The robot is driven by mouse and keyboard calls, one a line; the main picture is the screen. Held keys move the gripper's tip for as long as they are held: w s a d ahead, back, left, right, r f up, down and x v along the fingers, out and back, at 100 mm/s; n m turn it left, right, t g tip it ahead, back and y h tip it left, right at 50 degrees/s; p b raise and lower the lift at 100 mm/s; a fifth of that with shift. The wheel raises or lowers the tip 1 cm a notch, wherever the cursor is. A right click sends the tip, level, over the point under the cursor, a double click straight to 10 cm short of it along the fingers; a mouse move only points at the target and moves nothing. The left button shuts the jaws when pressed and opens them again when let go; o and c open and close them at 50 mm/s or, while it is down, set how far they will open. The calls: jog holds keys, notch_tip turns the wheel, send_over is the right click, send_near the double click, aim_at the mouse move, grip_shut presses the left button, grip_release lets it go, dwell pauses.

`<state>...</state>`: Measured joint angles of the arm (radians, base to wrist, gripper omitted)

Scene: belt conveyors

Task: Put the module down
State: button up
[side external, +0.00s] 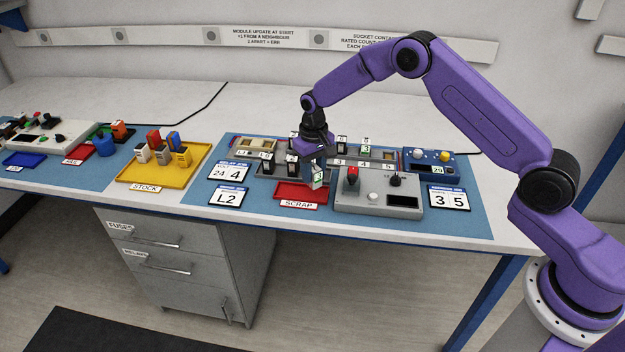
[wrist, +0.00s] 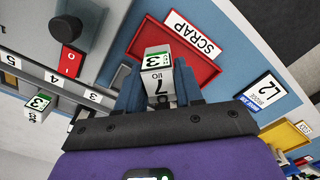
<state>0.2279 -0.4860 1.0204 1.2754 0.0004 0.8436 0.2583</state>
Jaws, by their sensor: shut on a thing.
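My gripper (side external: 317,165) is shut on a white module (side external: 318,180) with a green-framed 3 on its face. The module hangs over or just behind the red SCRAP tray (side external: 290,190); I cannot tell its exact height. In the wrist view the module (wrist: 158,82) sits between my blue fingers, with the red tray (wrist: 203,76) beyond it. The tray shows no other thing in it. The rack behind holds several numbered modules, one with a green 3 (side external: 366,147); my gripper hides part of the rack.
A yellow STOCK tray (side external: 150,177) with several coloured modules lies left. An L2 card (side external: 228,196) lies left of the red tray, with bare blue mat around it.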

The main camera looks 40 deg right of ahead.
aim_at(313, 167)
jog(key=shift+w+f, duration=0.2)
jog(key=shift+f, duration=1.55)
jog(key=shift+f, duration=0.1)
jog(key=o, duration=1)
jog(key=shift+o, duration=0.2)
notch_tip(313, 167, up, 11)
jog(key=shift+f, duration=0.1)
jog(key=shift+r, duration=0.7)
